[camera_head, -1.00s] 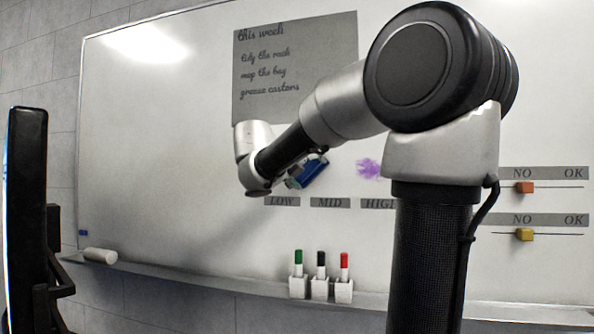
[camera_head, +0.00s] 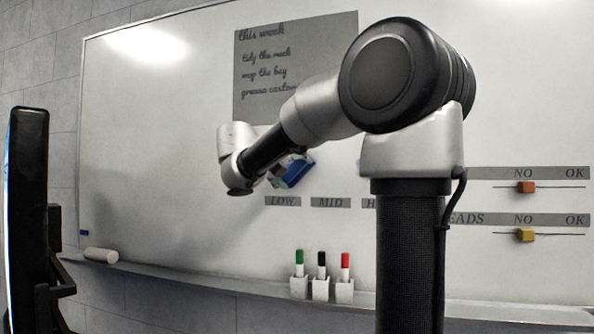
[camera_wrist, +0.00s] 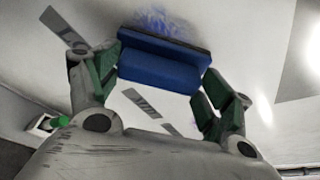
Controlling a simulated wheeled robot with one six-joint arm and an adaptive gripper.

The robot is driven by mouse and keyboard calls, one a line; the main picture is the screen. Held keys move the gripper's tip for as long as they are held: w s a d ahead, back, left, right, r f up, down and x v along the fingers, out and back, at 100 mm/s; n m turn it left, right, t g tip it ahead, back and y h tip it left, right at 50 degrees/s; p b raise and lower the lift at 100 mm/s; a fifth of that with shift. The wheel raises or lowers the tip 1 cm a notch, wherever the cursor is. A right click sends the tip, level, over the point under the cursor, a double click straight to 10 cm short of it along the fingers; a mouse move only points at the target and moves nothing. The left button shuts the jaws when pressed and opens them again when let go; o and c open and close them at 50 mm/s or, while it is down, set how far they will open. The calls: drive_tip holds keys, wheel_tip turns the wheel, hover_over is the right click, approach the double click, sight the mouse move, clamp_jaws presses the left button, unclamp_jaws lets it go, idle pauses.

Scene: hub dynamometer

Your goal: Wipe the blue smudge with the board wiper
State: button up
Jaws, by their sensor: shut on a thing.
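The board wiper is a blue block with a dark pad. It shows in the head view (camera_head: 299,173) and large in the wrist view (camera_wrist: 160,66). My gripper (camera_head: 286,171) is shut on it, with one green-padded finger at each end in the wrist view (camera_wrist: 159,72). The blue smudge (camera_wrist: 160,21) lies on the board just beyond the pad in the wrist view, and the wiper covers its lower part. I cannot tell whether the pad touches the board. In the head view the smudge is largely hidden by my gripper.
The whiteboard (camera_head: 150,150) carries a grey note (camera_head: 290,65), LOW and MID labels (camera_head: 283,201), and sliders (camera_head: 526,187) at right. Green, black and red markers (camera_head: 321,268) stand in holders on the ledge (camera_head: 215,286). A white cylinder (camera_head: 100,255) lies at its left.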

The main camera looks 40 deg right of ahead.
drive_tip(key=shift+w+a, duration=0.9)
drive_tip(key=shift+w, duration=0.25)
drive_tip(key=shift+w+a, duration=0.85)
drive_tip(key=shift+w, duration=0.3)
drive_tip(key=shift+r, duration=0.3)
drive_tip(key=shift+c, duration=0.5)
drive_tip(key=shift+s+d, duration=1.1)
drive_tip(key=shift+s, duration=0.3)
drive_tip(key=shift+s+d, duration=1.15)
drive_tip(key=shift+s, duration=0.2)
drive_tip(key=shift+s+d, duration=1.1)
drive_tip(key=shift+s, duration=0.3)
drive_tip(key=w+a, duration=0.6)
drive_tip(key=w, duration=0.2)
drive_tip(key=shift+w+a, duration=0.15)
drive_tip(key=shift+a, duration=0.15)
drive_tip(key=s+a, duration=0.3)
drive_tip(key=a, duration=0.1)
drive_tip(key=shift+s+a, duration=0.35)
drive_tip(key=shift+a, duration=0.05)
